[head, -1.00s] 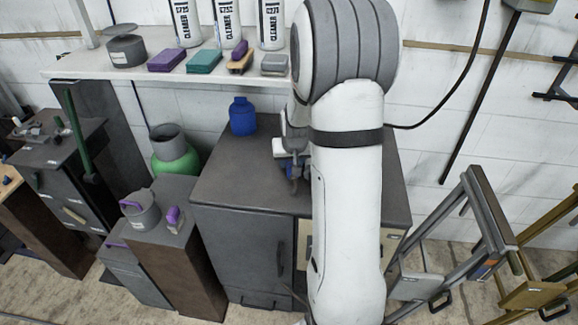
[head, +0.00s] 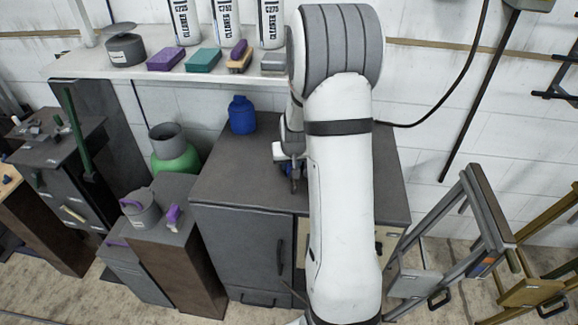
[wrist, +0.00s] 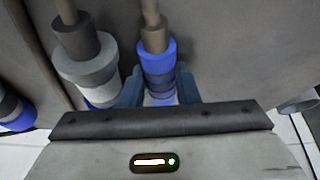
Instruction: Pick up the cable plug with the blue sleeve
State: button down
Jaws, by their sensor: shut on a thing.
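The cable plug with the blue sleeve (wrist: 157,62) is in the middle of the wrist view, with a brown cable end rising from its top. My gripper (wrist: 161,92) has its bluish fingers on both sides of this plug and is shut on it. In the head view my gripper (head: 294,180) is low over the dark cabinet top, partly hidden by my white arm. A small dark blue patch shows beside it there. The plug's lower end is hidden by my gripper body in the wrist view.
A plug with a grey and white sleeve (wrist: 88,68) stands close on the left in the wrist view. Another blue-banded part (wrist: 14,108) is at the far left edge. A blue bottle (head: 242,115) stands at the back of the cabinet top (head: 235,165).

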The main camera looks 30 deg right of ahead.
dwell(0.3)
notch_tip(320, 180, up, 10)
jog(key=shift+b, duration=0.45)
jog(key=shift+a, duration=0.1)
dwell(0.5)
